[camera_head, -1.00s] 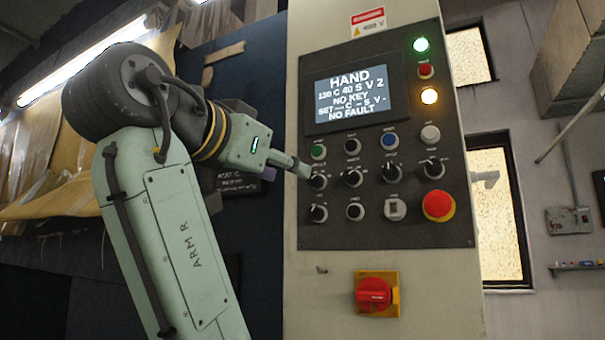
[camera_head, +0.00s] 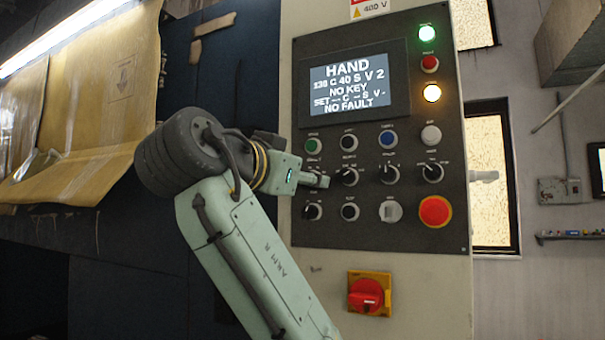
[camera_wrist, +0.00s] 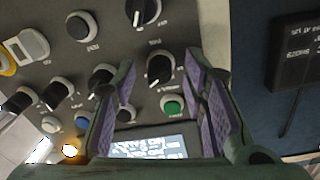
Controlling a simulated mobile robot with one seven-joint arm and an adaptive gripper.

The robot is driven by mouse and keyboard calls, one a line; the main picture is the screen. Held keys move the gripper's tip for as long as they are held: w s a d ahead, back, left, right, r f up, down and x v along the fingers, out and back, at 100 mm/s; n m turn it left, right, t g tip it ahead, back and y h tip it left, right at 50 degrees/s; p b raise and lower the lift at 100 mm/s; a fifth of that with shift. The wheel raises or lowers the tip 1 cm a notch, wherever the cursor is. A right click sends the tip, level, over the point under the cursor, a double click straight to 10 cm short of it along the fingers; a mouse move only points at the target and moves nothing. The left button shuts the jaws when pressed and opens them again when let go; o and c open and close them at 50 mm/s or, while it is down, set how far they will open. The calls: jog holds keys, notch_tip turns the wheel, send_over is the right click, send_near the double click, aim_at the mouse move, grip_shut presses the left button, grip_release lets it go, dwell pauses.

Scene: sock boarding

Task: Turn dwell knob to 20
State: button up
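The control panel (camera_head: 375,235) carries several rotary knobs, and their small labels are unreadable, so I cannot tell which is dwell. My gripper (camera_head: 321,181) is at the left knob of the middle row and hides most of it in the head view. In the wrist view my gripper (camera_wrist: 160,64) is open, with one finger on each side of that black knob (camera_wrist: 160,70) and gaps beside it. The green button (camera_wrist: 173,107) sits near that knob.
A row of coloured buttons lies above the knobs. Another knob (camera_head: 313,211) is just below my gripper. A red emergency stop (camera_head: 434,211) is at the lower right and a red switch (camera_head: 366,295) on yellow is below the panel. Green and amber lamps are lit.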

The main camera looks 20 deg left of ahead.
jog(key=shift+c, duration=0.6)
grip_shut()
jog(key=shift+n, duration=0.4)
jog(key=shift+n+t+y+b, duration=0.4)
jog(key=shift+n+b, duration=0.65)
jog(key=shift+n, duration=6.85)
